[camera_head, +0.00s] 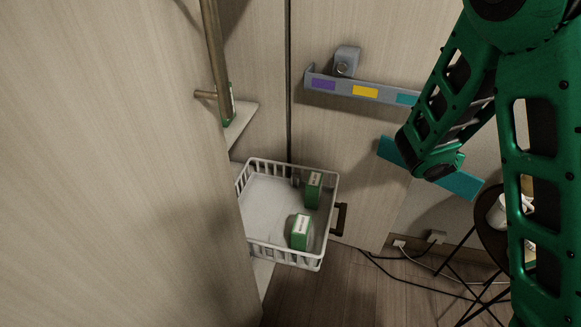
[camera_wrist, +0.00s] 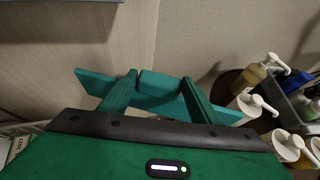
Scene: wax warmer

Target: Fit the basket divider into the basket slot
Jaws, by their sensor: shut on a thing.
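The basket divider is a flat teal bar (camera_head: 462,184). My gripper (camera_head: 436,170) is shut on it near its middle, with both ends sticking out. The wrist view shows the divider (camera_wrist: 92,80) between the two fingers of my gripper (camera_wrist: 158,88). In the head view it is tilted down to the right, held in front of the wooden panel. The white basket (camera_head: 285,250) is at the lower middle, to the left of and apart from the divider. Two green boxes (camera_head: 301,232) (camera_head: 313,190) sit in its right half. The slot cannot be made out.
A grey rack (camera_head: 360,91) with purple, yellow and teal labels is on the panel above the divider. A wooden door (camera_head: 110,180) fills the left, beside the basket. A small round table (camera_head: 488,232) with pump bottles (camera_wrist: 262,70) stands at right. Cables lie on the floor.

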